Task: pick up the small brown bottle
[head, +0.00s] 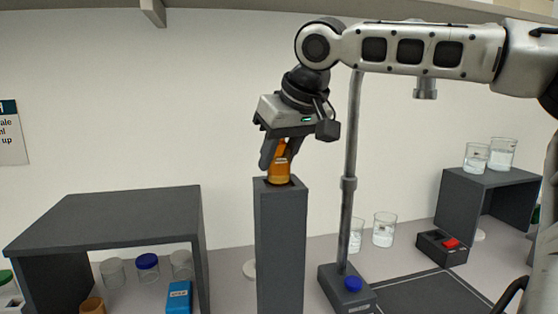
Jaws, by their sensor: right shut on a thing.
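The small brown bottle (280,174) is upright at the top of a tall dark grey pedestal (281,240), near the middle of the head view. My right gripper (279,158) points down from above, with its fingers on either side of the bottle's upper part, shut on it. My left gripper is not in view.
A dark shelf (110,212) stands at left, with jars and a blue box (179,297) under it. A metal stand pole (349,200) rises just right of the pedestal. Glass beakers (384,230) stand behind it. Another dark shelf (490,180) at right carries beakers.

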